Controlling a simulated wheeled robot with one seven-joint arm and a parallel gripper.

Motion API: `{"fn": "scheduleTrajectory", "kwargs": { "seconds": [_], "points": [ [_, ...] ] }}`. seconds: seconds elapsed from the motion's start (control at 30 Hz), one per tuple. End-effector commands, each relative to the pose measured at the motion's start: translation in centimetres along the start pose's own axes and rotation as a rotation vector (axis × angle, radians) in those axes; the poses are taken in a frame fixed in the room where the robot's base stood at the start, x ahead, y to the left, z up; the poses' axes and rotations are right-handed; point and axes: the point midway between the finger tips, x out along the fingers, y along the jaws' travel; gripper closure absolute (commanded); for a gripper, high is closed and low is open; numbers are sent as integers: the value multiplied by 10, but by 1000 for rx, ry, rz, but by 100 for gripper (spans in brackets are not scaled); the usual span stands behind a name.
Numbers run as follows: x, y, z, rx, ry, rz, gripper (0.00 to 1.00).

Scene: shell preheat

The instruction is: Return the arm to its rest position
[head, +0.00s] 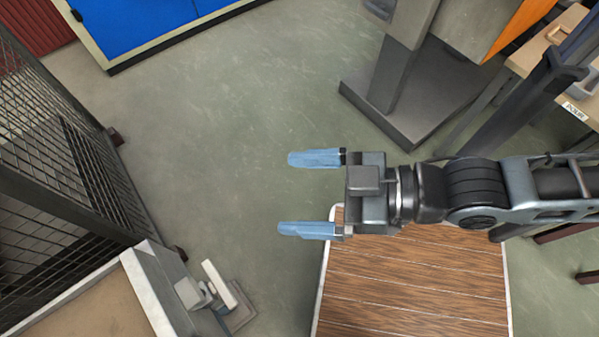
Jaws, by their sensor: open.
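My gripper (310,194) is in the middle of the head view, at the end of my arm, which comes in from the right edge. Its two blue fingers point left and stand wide apart. Nothing is between them. The gripper hangs over bare floor, just past the upper left corner of a wood-planked surface (412,285). My arm covers the far part of that surface.
A wire mesh cage (60,150) stands at left. A light-topped bench (90,305) with a grey-white fixture (215,290) is at lower left. A grey pedestal machine (400,110) and a labelled workbench (560,55) stand at upper right. The middle floor (230,110) is clear.

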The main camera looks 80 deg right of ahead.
Motion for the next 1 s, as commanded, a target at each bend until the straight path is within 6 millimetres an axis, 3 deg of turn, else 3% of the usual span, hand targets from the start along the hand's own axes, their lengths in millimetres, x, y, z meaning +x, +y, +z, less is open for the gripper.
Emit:
{"fn": "scheduleTrajectory", "kwargs": {
  "seconds": [0.1,0.23,0.9,1.0],
  "points": [
    [-24,7,-4,14,-22,56,5],
    [-35,10,-7,20,-30,80,5],
    [-36,10,-7,21,-30,82,5],
    [-36,10,-7,21,-30,81,15]
  ]
}}
